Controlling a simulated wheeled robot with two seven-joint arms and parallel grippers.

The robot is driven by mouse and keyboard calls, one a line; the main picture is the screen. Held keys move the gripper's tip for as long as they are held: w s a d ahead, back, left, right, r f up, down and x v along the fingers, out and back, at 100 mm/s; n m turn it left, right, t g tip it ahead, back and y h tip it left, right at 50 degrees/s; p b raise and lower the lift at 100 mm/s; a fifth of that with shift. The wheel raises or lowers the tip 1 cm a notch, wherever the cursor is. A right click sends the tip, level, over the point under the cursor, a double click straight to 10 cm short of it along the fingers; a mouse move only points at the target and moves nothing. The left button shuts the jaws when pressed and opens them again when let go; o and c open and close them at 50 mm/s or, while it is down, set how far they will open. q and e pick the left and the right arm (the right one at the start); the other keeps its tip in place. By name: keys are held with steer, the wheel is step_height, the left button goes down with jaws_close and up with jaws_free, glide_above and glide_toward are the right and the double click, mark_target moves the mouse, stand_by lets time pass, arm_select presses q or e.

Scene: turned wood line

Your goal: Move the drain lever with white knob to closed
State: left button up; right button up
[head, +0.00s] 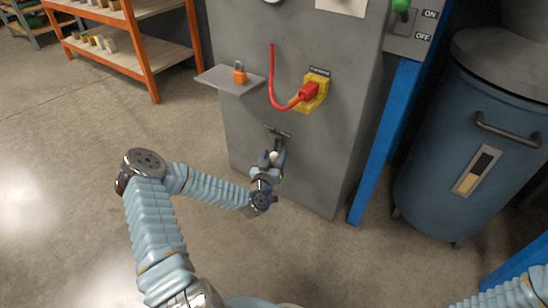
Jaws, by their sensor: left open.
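The drain lever's white knob (273,155) shows low on the front of the grey cabinet. A short dark fitting (278,132) sits just above it on the cabinet face. My left gripper (271,158) is open at the knob, with its fingers around or just in front of it. I cannot tell whether the fingers touch the knob. The gripper hides most of the lever, so its setting is not clear. My right gripper is out of view; only part of my right arm shows at the lower right corner.
Above the lever, a red plug sits in a yellow socket (319,84) with a red cable (272,75). An orange padlock (239,76) stands on a small shelf (218,80). A blue post (384,140) and a blue bin (465,150) stand right. Floor is open at left.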

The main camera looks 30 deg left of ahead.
arm_select(q)
steer(key=shift+w, duration=0.1)
jaws_close()
stand_by(0.3)
steer(key=shift+a, duration=0.1)
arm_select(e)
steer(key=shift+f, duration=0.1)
